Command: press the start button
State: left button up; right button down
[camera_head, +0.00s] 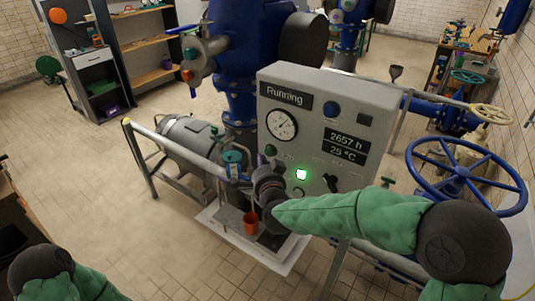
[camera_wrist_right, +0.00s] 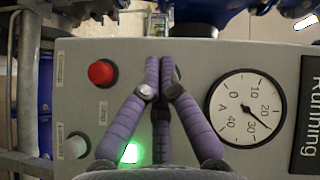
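The grey control panel (camera_head: 350,110) shows a bright green lit round (camera_head: 301,174) below its gauge. In the right wrist view the green light (camera_wrist_right: 130,153) is partly covered by a finger. That view also shows a red button (camera_wrist_right: 102,72) and a pale button (camera_wrist_right: 75,147), with small labels too blurred to read; I cannot tell which is the start button. My right gripper (camera_wrist_right: 160,62) has its purple fingers together at the tips, empty, in front of the panel between the red button and the gauge. It also shows in the head view (camera_head: 266,172). My left gripper is out of view.
The panel carries a gauge (camera_head: 282,124), a "Running" display (camera_head: 286,95) and a black knob (camera_head: 331,183). A blue handwheel (camera_head: 466,170) is at the right. Open tiled floor lies to the left.

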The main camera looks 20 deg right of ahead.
jog(key=s+a, duration=0.2)
jog(key=a, duration=0.1)
jog(key=shift+s, duration=0.2)
jog(key=shift+f, duration=0.15)
dwell(0.6)
jog(key=s+a+f+n+g+y+b, duration=0.1)
jog(key=s+f+n+g, duration=0.15)
jog(key=f, duration=0.75)
jog(key=s+a+f+n+g+y, duration=0.1)
jog(key=s+f+n+g, duration=0.15)
jog(key=f, duration=0.85)
jog(key=s+f+n+g+y+b, duration=0.1)
jog(key=s+f+n+g, duration=0.15)
jog(key=f, duration=0.75)
jog(key=s+a+f+n+g+y+b, duration=0.1)
jog(key=s+a+f+n+g+y, duration=0.2)
jog(key=s+f+g, duration=0.5)
jog(key=s+f, duration=1.1)
jog(key=s, duration=0.2)
jog(key=shift+s+a+b, duration=0.2)
jog(key=shift+a+b, duration=0.1)
jog(key=shift+b, duration=0.1)
